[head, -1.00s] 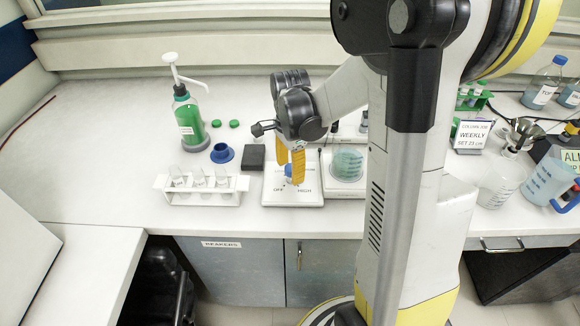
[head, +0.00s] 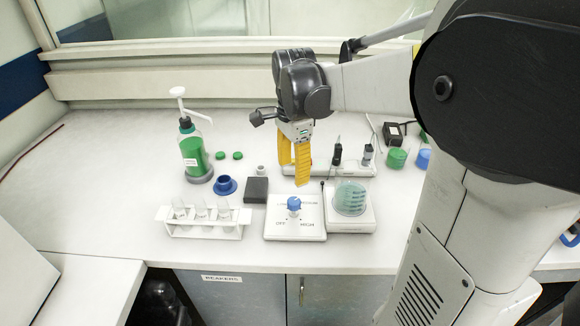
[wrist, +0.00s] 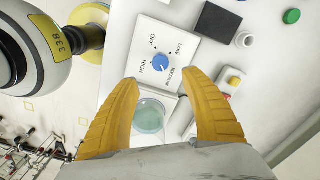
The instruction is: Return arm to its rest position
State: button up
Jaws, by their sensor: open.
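My gripper (head: 294,165) is open and empty, with yellow fingers pointing down above the bench. In the head view it hangs above and a little behind the white switch box (head: 296,228) with the blue knob (head: 294,204), apart from it. In the wrist view the two fingers (wrist: 161,100) are spread wide. The blue knob also shows in the wrist view (wrist: 163,67), on a panel marked OFF, LOW, MEDIUM and HIGH. My arm stretches in from the right and covers the right part of the bench.
A dish of teal liquid (head: 350,198) stands on a white device right of the switch box. A test tube rack (head: 200,230), a blue funnel-like piece (head: 225,186), a black block (head: 255,190) and a green pump bottle (head: 195,158) stand to the left.

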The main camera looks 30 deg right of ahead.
dwell(0.3)
jog(key=s+a+n+t, duration=0.7)
jog(key=s+a+n, duration=0.4)
jog(key=n, duration=0.7)
jog(key=shift+a+r+n+b, duration=0.3)
jog(key=shift+a+n+b, duration=0.1)
jog(key=shift+a, duration=0.6)
